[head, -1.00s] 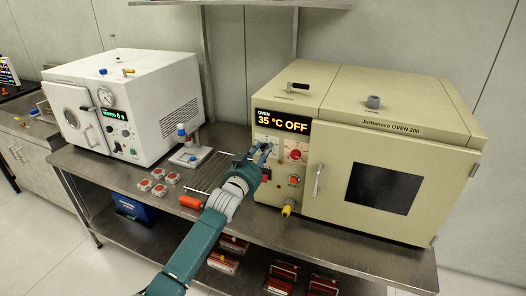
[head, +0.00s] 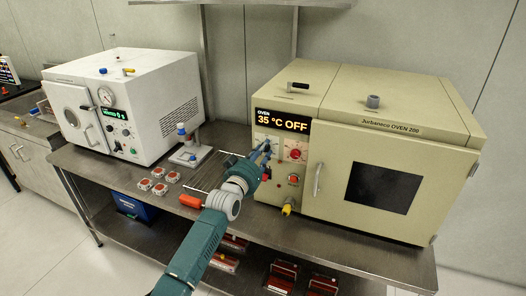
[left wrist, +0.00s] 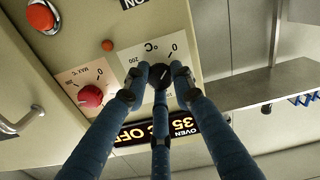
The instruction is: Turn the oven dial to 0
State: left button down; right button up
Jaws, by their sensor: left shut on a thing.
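The beige oven (head: 318,195) stands at the right of the steel bench, and its display (head: 283,120) reads "35 °C OFF". In the left wrist view the oven dial (left wrist: 161,76) is a dark knob on a pale °C plate (left wrist: 133,56) marked 0 and 200. My left gripper (left wrist: 160,73) has its three blue fingers closed around this dial, hiding much of it and its pointer direction. In the head view my left gripper (head: 264,150) is at the oven's front panel, just below the display. My right gripper is not in view.
A red knob (left wrist: 90,96) on a "MAX °C" plate sits beside the dial. A red button (head: 293,179), a yellow fitting (head: 288,207) and the door handle (head: 318,180) are close by. A white oven (head: 125,105) and a small stand (head: 188,150) are at left.

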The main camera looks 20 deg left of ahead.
pick_arm(q)
jog(key=shift+r, duration=0.1)
dwell(0.3)
jog(key=c, duration=1.5)
grip_release()
jog(key=shift+o, duration=0.2)
jog(key=shift+s, duration=0.1)
jog(key=s, duration=1.1)
jog(key=shift+s+a, duration=0.25)
jog(key=shift+s, duration=0.15)
